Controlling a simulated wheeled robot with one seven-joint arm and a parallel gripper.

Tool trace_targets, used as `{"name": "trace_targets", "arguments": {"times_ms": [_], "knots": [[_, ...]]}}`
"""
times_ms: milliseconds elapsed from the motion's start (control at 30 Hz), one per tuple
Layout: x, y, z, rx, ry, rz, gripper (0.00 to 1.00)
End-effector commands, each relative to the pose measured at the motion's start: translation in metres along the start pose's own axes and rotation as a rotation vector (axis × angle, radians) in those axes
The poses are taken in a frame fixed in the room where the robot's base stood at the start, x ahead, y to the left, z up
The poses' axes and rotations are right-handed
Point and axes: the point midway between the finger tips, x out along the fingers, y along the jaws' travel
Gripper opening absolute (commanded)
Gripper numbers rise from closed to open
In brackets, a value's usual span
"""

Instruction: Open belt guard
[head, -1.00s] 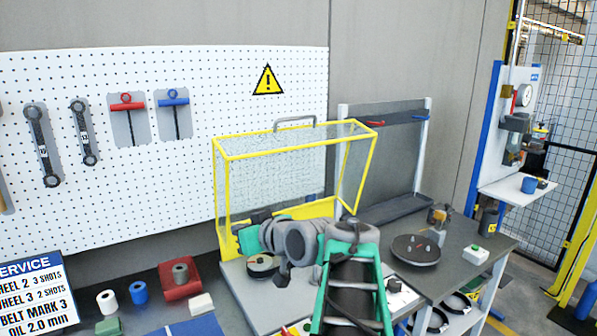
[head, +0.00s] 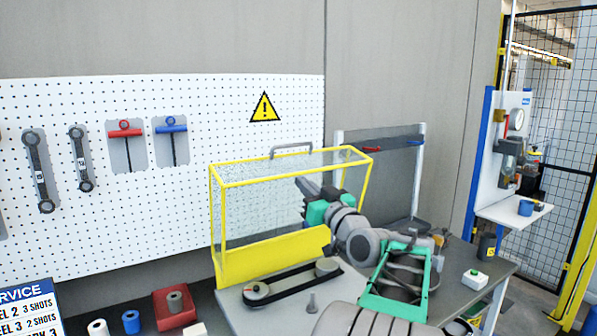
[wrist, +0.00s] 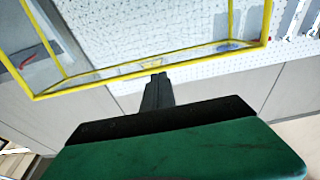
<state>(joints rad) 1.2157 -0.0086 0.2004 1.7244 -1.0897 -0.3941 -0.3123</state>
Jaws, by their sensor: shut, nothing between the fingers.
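The belt guard, a yellow frame with clear mesh-like panels (head: 240,207), stands raised behind the belt (head: 292,284). The belt and its pulleys lie uncovered in front of it. A grey handle (head: 291,149) sits on its top edge. My gripper (head: 299,182) is shut and empty, in front of the guard panel and below the handle, pointing left. In the wrist view the shut fingers (wrist: 157,82) reach close to a yellow frame bar (wrist: 95,86); I cannot tell if they touch. My arm hides the guard's lower right part.
A pegboard (head: 75,215) with wrenches and T-handles is behind on the left. A red block (head: 173,308) and small rolls stand at lower left. A dark side bench (head: 500,265) is to the right. The space above the guard is clear.

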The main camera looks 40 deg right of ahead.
Motion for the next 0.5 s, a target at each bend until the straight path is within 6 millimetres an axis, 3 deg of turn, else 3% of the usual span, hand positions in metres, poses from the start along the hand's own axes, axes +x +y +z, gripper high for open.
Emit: {"name": "trace_targets", "arguments": {"times_ms": [100, 200, 500], "knots": [[0.020, -0.001, -0.003, 0.002, -0.001, -0.001, 0.00], [0.027, 0.000, -0.002, 0.001, 0.000, 0.000, 0.00], [0.029, 0.000, 0.001, 0.001, -0.002, 0.002, 0.00]]}}
